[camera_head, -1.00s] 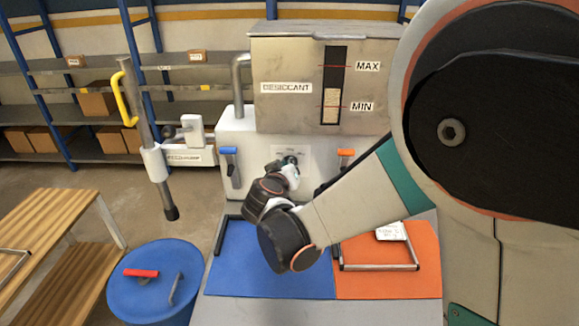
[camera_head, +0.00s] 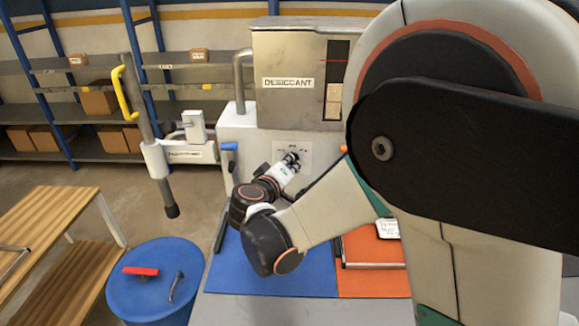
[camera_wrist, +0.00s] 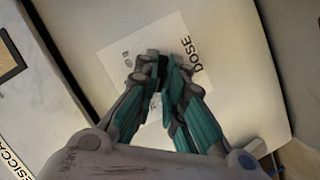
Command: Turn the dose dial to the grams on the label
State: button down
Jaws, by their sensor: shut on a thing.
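The dose dial (camera_wrist: 163,68) is a small dark knob on a white plate (camera_wrist: 118,57) marked DOSE, on the pale machine front. My gripper's teal fingers (camera_wrist: 162,70) are closed around the knob in the wrist view. The fingers hide most of the knob, and its setting cannot be read. In the head view my gripper (camera_head: 291,158) reaches the same plate (camera_head: 305,148). A small white label (camera_head: 387,228) lies at the orange mat, partly hidden by my arm; its text is too small to read.
The DESICCANT hopper (camera_head: 285,108) stands above the dial. A blue-handled lever (camera_head: 229,148) is left of it, and an orange handle (camera_head: 343,149) is right. Blue (camera_head: 300,275) and orange (camera_head: 375,285) mats lie below. A blue drum (camera_head: 150,300) stands at lower left.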

jog(key=c, duration=1.7)
grip_release()
jog(key=v, duration=0.7)
jog(key=shift+s+a, duration=0.1)
jog(key=shift+s, duration=0.15)
